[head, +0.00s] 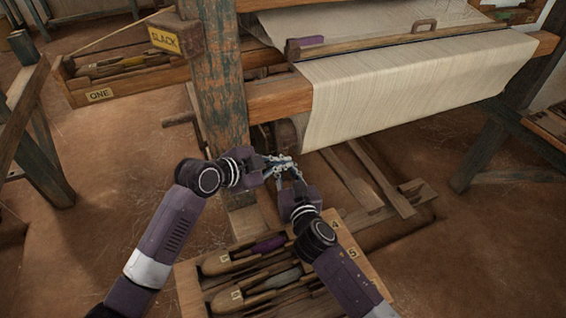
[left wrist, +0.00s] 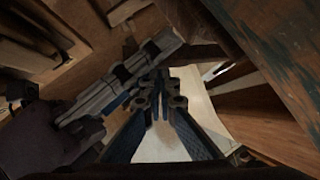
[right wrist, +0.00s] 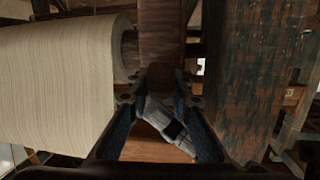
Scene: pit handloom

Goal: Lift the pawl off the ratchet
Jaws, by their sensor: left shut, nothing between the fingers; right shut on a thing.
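My left gripper (head: 274,160) is shut and empty, by the loom's left post, below the end of the cloth roll. In the left wrist view its fingertips (left wrist: 160,80) meet. My right gripper (head: 291,169) is close beside it, and the two overlap in the head view. In the right wrist view its fingers (right wrist: 161,80) are shut on a small dark piece between the tips. I cannot tell if this is the pawl. I cannot make out the ratchet; the grippers may cover it. A grey metal part, seemingly my left gripper, shows between the right fingers.
The painted post (head: 222,85) stands close at the left of the grippers. The cloth roll (right wrist: 60,85) is close on the right gripper's other side. A tray of shuttles (head: 190,285) lies below my arms. Wooden treadles (head: 375,180) lie to the right.

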